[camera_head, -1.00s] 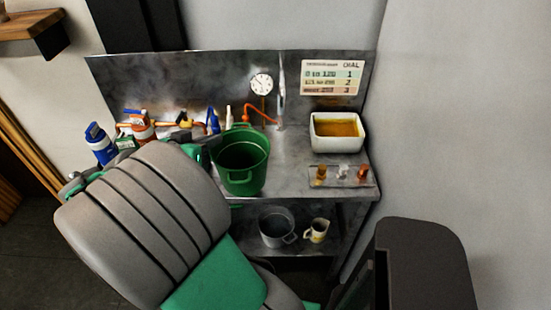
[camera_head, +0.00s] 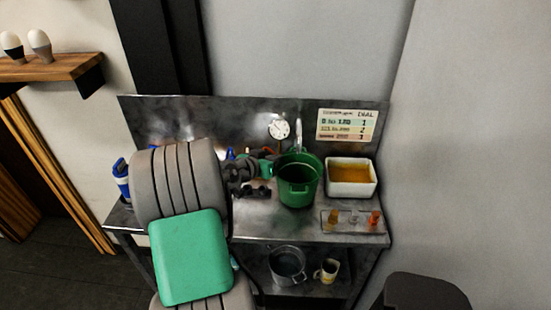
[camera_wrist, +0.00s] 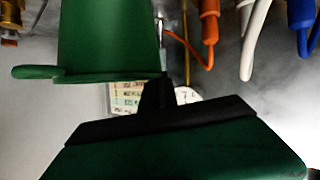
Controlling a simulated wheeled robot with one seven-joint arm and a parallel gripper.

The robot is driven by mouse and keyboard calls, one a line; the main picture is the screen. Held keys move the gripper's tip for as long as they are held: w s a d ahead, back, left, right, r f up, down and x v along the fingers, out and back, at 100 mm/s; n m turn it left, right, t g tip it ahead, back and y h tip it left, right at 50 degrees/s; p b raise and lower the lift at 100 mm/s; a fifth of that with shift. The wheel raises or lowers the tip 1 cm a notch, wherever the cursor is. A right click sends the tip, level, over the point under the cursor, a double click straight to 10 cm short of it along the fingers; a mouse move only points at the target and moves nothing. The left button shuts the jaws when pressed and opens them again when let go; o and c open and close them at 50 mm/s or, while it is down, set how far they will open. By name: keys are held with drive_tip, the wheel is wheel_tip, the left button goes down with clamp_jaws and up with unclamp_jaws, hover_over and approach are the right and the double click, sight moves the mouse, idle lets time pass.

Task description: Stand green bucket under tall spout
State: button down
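The green bucket (camera_head: 298,190) is upright over the bench's back middle, with its open top visible. I cannot tell whether its base touches the bench. A tall thin silver spout (camera_head: 298,134) rises behind the bucket; its lower part is hidden. My gripper (camera_head: 267,171) is at the bucket's left side, with the fingertips partly hidden. In the wrist view, which looks upside down, the dark fingers (camera_wrist: 158,93) meet the bucket's rim (camera_wrist: 110,76) and seem closed on it.
A white tray of amber liquid (camera_head: 351,178) stands close right of the bucket. A clear plate with small knobs (camera_head: 350,221) lies in front. A dial gauge (camera_head: 279,129) and chart (camera_head: 347,125) are behind. A grey pot (camera_head: 288,265) and mug (camera_head: 327,270) sit on the shelf below.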

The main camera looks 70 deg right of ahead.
drive_tip(key=shift+f, duration=0.55)
drive_tip(key=c, duration=1.6)
unclamp_jaws()
drive_tip(key=shift+c, duration=0.2)
